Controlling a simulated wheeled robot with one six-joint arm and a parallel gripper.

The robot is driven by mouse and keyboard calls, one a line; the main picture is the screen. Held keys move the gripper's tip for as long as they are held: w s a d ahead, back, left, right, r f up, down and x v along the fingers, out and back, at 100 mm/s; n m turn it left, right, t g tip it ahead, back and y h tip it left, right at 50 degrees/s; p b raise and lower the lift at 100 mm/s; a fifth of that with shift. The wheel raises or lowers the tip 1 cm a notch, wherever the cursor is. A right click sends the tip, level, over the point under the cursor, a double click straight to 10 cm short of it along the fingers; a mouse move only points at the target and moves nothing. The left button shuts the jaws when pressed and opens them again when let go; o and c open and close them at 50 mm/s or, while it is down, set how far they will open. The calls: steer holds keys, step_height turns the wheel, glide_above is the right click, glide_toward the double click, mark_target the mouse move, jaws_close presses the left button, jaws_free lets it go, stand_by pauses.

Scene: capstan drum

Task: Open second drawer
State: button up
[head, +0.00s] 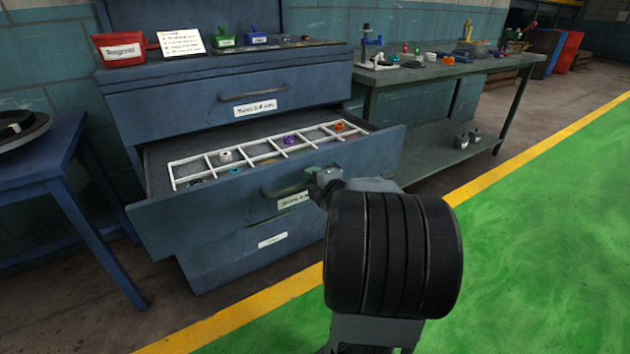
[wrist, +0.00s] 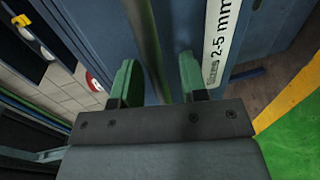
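The blue cabinet's second drawer (head: 180,222) is pulled well out in the head view. A white grid divider inside holds small coloured parts. Its dark bar handle (head: 272,192) is on the front, and my gripper (head: 308,178) is at the handle's right end. In the wrist view, the green fingers of my gripper (wrist: 160,82) stand apart with the handle bar (wrist: 148,40) between them. A gap shows on the right finger's side, so they do not look clamped.
The top drawer (head: 150,115) and the lower drawer (head: 225,262) are shut. A red bin (head: 120,50) and small green and blue bins stand on the cabinet. A blue table (head: 45,160) is at left, a workbench (head: 430,72) at right. Green floor (head: 550,230) is clear.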

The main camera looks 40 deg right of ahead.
steer(key=shift+s, duration=0.1)
steer(key=p+v, duration=0.1)
steer(key=v, duration=1.2)
steer(key=shift+s, duration=0.35)
